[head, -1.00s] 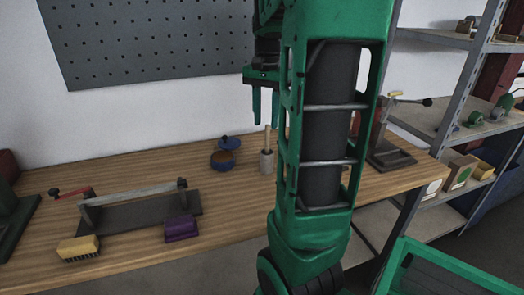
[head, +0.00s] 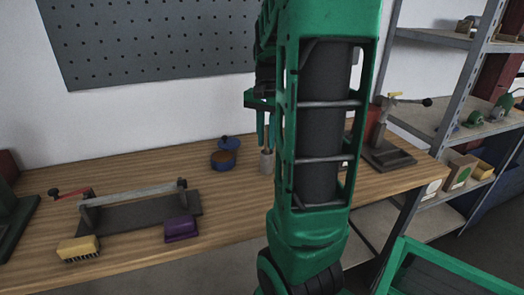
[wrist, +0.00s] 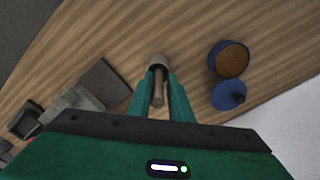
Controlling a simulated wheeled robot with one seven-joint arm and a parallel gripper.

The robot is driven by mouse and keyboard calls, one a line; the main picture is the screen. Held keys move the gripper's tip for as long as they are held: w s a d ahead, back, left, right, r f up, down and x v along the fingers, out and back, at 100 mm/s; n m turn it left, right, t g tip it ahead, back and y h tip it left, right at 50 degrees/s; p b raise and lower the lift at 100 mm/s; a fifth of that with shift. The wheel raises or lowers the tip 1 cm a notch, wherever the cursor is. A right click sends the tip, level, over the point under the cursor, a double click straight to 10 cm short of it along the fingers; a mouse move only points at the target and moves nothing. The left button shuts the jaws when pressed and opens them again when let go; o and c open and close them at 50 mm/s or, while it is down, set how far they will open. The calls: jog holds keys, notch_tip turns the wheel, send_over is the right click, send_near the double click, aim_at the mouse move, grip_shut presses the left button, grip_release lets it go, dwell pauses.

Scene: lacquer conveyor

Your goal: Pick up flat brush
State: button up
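A wooden handle, which looks like that of the flat brush (wrist: 158,88), stands upright in a small grey cup (head: 266,163) on the bench. In the wrist view the cup (wrist: 157,61) shows at the far end of the handle. My gripper (head: 266,144) is above the cup, pointing down. Its two green fingers are apart, one on each side of the handle, with gaps visible in the wrist view (wrist: 157,80). The brush's bristle end is not visible.
A round tin (head: 223,160) with brown contents and its blue lid (head: 229,142) are left of the cup. A clamp stand (head: 388,154) is to the right. A dark bar fixture (head: 145,213), purple block (head: 181,229) and yellow bristled brush (head: 78,248) lie further left.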

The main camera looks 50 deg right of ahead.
grip_shut()
jog(key=shift+r, duration=0.1)
notch_tip(320, 180, up, 10)
jog(key=shift+f, duration=0.1)
dwell(1.8)
jog(key=shift+s, duration=0.2)
